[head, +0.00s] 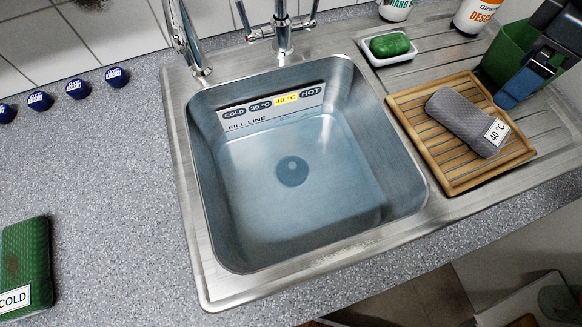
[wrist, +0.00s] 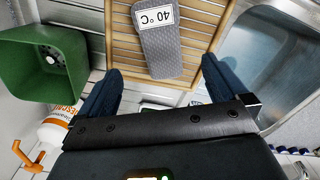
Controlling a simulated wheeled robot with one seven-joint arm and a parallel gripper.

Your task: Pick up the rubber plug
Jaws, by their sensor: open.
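A dark round disc (head: 292,171) lies at the middle of the floor of the steel sink (head: 205,190), seen through what looks like water. It may be the rubber plug or the drain; I cannot tell which. My gripper (wrist: 162,66) is open and empty, its blue fingers spread above a wooden rack (wrist: 205,22) and a grey rolled cloth (wrist: 158,48) labelled 40 °C. In the head view my gripper (head: 508,97) is at the right, beside the cloth and well away from the disc, with its fingers partly hidden. No other plug shows.
A green container (wrist: 82,55) stands by my gripper. A soap dish (head: 375,57) with green soap (head: 390,45), bottles (head: 480,14) and a tap (head: 283,38) stand behind. A green block (head: 25,255) labelled COLD lies left. The counter (head: 120,170) left of the sink is largely clear.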

